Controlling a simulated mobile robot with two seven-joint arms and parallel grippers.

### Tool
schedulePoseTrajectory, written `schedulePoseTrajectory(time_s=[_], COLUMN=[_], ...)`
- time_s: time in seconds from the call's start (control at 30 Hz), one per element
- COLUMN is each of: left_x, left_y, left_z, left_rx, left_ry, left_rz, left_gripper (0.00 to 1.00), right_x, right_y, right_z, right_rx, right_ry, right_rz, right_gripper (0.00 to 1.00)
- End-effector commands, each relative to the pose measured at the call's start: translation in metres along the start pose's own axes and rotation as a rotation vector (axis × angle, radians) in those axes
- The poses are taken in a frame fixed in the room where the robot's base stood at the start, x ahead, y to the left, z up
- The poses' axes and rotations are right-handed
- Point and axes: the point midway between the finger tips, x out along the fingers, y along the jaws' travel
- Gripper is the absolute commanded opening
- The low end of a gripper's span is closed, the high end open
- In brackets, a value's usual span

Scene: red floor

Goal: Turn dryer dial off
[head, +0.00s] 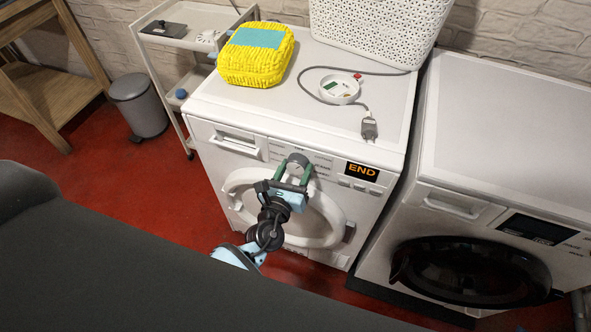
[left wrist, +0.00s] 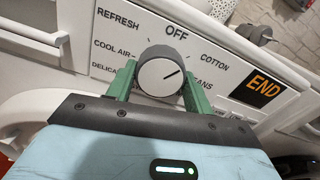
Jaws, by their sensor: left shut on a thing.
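The dryer dial (head: 297,160) is a round grey knob with a white face on the front panel of the white dryer (head: 215,100). In the left wrist view the dial (left wrist: 160,66) has a dark pointer line slanting right and slightly up, roughly towards COTTON. The OFF label (left wrist: 177,33) is above the dial. My left gripper (head: 292,178) is at the panel with its green fingers on either side of the dial, shut on it. The display (head: 361,171) reads END. My right gripper is not in view.
A second machine (head: 510,130) stands to the right. A grey bin (head: 138,105) and shelf cart (head: 185,42) are left.

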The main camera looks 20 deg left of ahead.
Motion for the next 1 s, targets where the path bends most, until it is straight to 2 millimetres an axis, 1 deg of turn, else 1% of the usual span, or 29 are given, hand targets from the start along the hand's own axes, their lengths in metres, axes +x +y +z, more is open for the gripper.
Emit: schedulePoseTrajectory(time_s=[0.03, 0.1, 0.4, 0.7, 1.0], left_x=[-0.001, -0.001, -0.001, -0.001, 0.0], left_y=[0.0, 0.001, -0.001, -0.001, -0.002], left_z=[-0.004, -0.004, -0.004, -0.002, -0.001], left_rx=[-0.038, -0.097, -0.352, -0.535, -0.614], left_ry=[0.003, 0.003, 0.002, 0.002, 0.001], left_rz=[-0.001, 0.0, 0.0, 0.0, 0.0], left_gripper=[0.29, 0.29, 0.29, 0.29, 0.29], right_x=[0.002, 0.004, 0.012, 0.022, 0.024], right_y=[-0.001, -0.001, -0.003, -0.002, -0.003], right_z=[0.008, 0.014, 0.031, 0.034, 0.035], right_rx=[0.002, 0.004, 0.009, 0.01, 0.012], right_ry=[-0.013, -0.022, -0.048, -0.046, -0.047], right_rz=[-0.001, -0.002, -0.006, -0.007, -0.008], right_gripper=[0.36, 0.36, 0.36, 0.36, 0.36])
